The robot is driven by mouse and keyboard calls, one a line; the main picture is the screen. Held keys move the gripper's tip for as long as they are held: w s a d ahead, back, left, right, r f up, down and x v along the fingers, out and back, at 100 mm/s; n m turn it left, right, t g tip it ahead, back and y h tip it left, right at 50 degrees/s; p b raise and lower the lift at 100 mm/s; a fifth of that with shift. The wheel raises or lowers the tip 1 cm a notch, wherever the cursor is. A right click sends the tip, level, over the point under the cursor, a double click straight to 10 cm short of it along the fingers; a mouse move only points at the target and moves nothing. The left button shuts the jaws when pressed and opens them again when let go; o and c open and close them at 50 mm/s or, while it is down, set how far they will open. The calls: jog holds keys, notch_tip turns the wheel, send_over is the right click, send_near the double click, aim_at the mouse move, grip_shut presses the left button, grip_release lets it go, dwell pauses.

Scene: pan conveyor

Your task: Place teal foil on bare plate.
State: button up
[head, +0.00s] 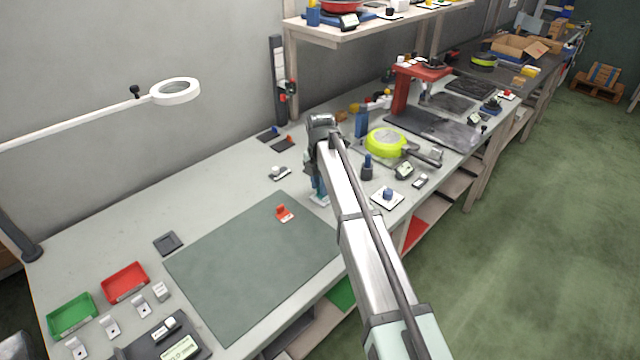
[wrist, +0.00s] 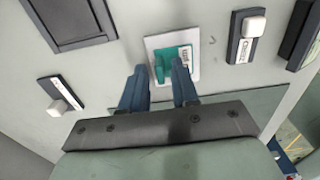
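My gripper (wrist: 160,75) points down at the bench, its two blue fingers spread apart. The teal foil (wrist: 175,62) shows just beyond and between the fingertips, over a white square plate (wrist: 155,42). The right finger overlaps part of the foil in the wrist view; I see no clear grip on it. In the head view, my gripper (head: 318,188) is low at the right of the green mat, with the white plate (head: 320,200) just under it. The arm hides part of that area. I cannot make out a bare plate with certainty.
An orange piece (head: 284,213) lies on the green mat (head: 240,270). A white plate with a blue piece (head: 388,197) stands right of the arm, near a yellow-green pan (head: 386,142). Red (head: 125,282) and green (head: 72,315) trays sit at the left. Most of the mat is clear.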

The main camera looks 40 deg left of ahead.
notch_tip(320, 180, up, 12)
jog(key=shift+r, duration=0.15)
dwell(0.7)
